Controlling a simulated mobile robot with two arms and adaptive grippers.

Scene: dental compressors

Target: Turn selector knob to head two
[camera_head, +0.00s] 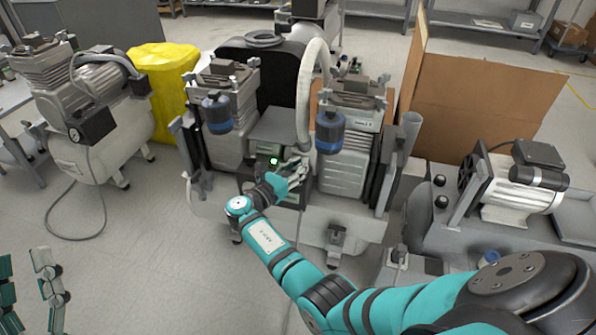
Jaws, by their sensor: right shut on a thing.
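My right arm reaches up from the lower right to the front of the middle compressor unit (340,165). My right gripper (298,168) is at the small control panel (262,160) between the two compressor heads, just right of a lit green light (273,161). It is shut on the selector knob, which the fingers and wrist hide. The knob's pointer and markings cannot be read. My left gripper (28,290) shows only in part at the lower left edge, its fingers apart with nothing between them, far from the panel.
Another compressor (88,110) stands left beside a yellow-covered object (165,85). A motor unit (515,185) and cardboard panel (480,105) are at right.

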